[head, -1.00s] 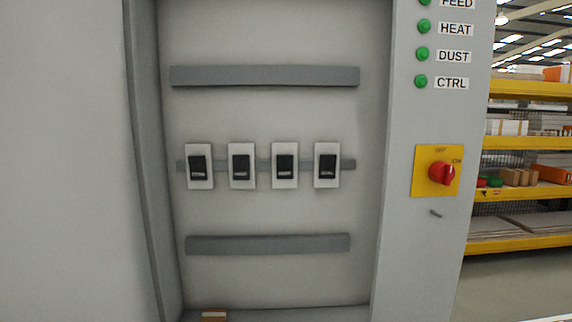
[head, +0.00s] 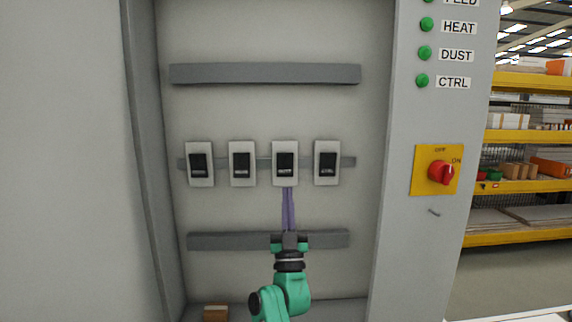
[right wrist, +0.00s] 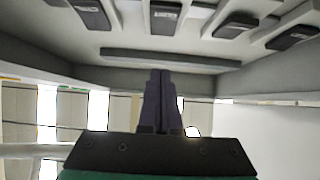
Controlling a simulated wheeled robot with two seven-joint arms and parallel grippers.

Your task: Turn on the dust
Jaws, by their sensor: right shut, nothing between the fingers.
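A row of small switches with black rockers in pale housings runs across the open cabinet. The third switch from the left (head: 285,163) is right above my right gripper (head: 288,190). The gripper's purple fingers are shut together and empty, pointing up with the tips at the switch's lower edge; I cannot tell whether they touch it. In the right wrist view the shut fingers (right wrist: 160,78) point toward the row of switches along the top. The DUST label (head: 457,55) with a green lamp (head: 424,53) is on the right door post. My left gripper is out of view.
Grey rails run above (head: 265,74) and below (head: 215,241) the switches. A red rotary knob on a yellow plate (head: 421,182) is on the right post. A small brown block (head: 215,313) lies on the cabinet floor. Shelving stands behind at the right.

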